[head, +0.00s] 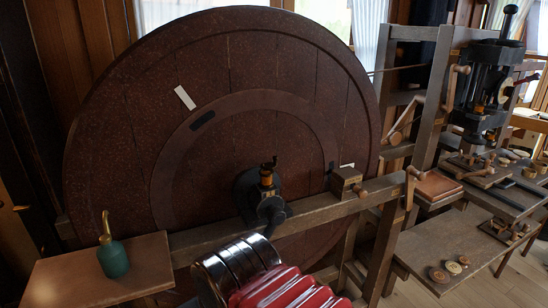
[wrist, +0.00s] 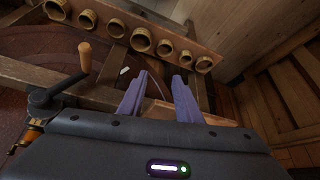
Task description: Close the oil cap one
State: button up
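A small brass oil cup (head: 266,179) sits on top of the black bearing at the centre of the big wheel in the head view. A small dark cap (head: 270,163) at its top seems tilted up, but it is too small to be sure. In the wrist view, a brass-coloured fitting (wrist: 32,136) shows at the lower left, partly hidden by my gripper's body; I cannot tell if it is the same cup. My gripper (wrist: 158,84) has two purple fingers spread apart with nothing held between them. The gripper's fingers cannot be made out in the head view.
A large dark red wheel (head: 110,150) stands behind a wooden rail (head: 315,208). A green oil can (head: 113,261) stands on a shelf at left. A black crank with a wooden handle (wrist: 84,57) is left of my fingers. Several rings line a board (wrist: 120,12) beyond.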

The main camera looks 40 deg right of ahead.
jog(key=w+d+r+m+t+h, duration=0.3)
jog(key=w+d, duration=0.6)
jog(key=d, duration=0.1)
jog(key=n+t, duration=0.1)
jog(key=t, duration=0.8)
send_near(277, 159)
jog(key=s, duration=0.2)
jog(key=shift+s+a, duration=0.15)
jog(key=shift+s, duration=0.3)
jog(key=shift+w, duration=0.2)
jog(key=w, duration=0.4)
jog(key=w+d, duration=0.1)
jog(key=w, duration=0.4)
jog(key=w+d, duration=0.1)
jog(key=w, duration=0.3)
jog(key=shift+w, duration=0.2)
